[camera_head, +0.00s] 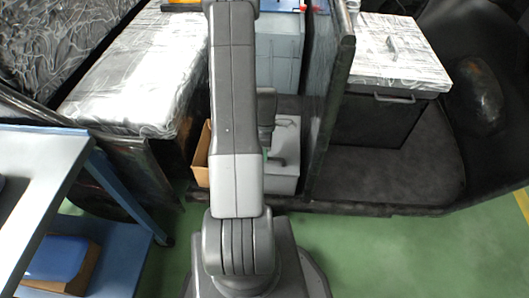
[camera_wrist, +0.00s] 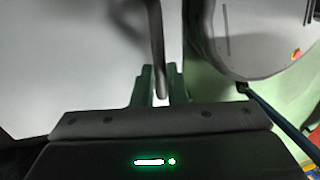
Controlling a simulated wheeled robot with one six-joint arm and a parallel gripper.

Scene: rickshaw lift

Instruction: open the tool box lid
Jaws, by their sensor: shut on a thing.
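The light grey tool box (camera_head: 286,182) sits on the floor of the vehicle, just right of my arm in the head view, which hides part of it. Its lid (camera_head: 289,135) appears shut there. In the wrist view the pale lid (camera_wrist: 100,60) fills the left and middle. A grey bar handle (camera_wrist: 157,40) runs down from the top edge to between my green fingers. My gripper (camera_wrist: 160,84) is shut on this handle. In the head view my gripper is mostly hidden behind my arm, over the box.
A cardboard box (camera_head: 201,155) stands left of the tool box, and a blue-grey bin (camera_head: 280,55) behind it. A dark upright panel (camera_head: 328,110) is close on the right. A blue-framed cart (camera_head: 40,180) stands at left. Green floor (camera_head: 390,255) is clear at front right.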

